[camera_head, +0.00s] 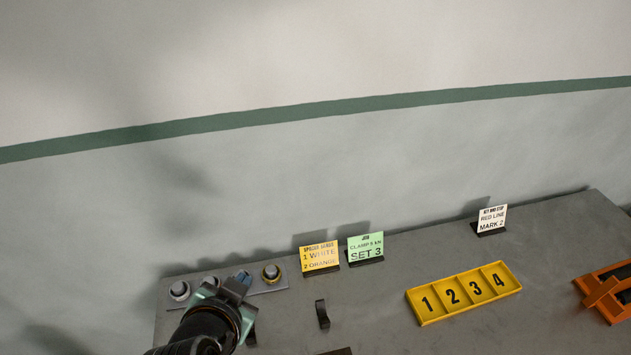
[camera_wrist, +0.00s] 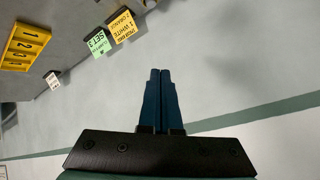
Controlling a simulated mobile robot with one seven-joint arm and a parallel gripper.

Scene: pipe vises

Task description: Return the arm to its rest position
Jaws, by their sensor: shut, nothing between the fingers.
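My gripper (camera_head: 240,280) is at the lower left in the head view, in front of the back left of the grey bench (camera_head: 390,285). In the wrist view its two blue fingers (camera_wrist: 160,75) lie side by side, closed together with nothing between them. In the head view my dark arm comes up from the bottom edge and hides part of the bench's left end. The rest position itself is not marked in either view.
A panel with round knobs (camera_head: 271,273) is beside my gripper. A yellow sign (camera_head: 319,257), a green sign (camera_head: 365,248) and a white sign (camera_head: 491,219) stand along the back. A yellow numbered tray (camera_head: 464,292) and an orange vise (camera_head: 606,292) are to the right. A wall stands behind.

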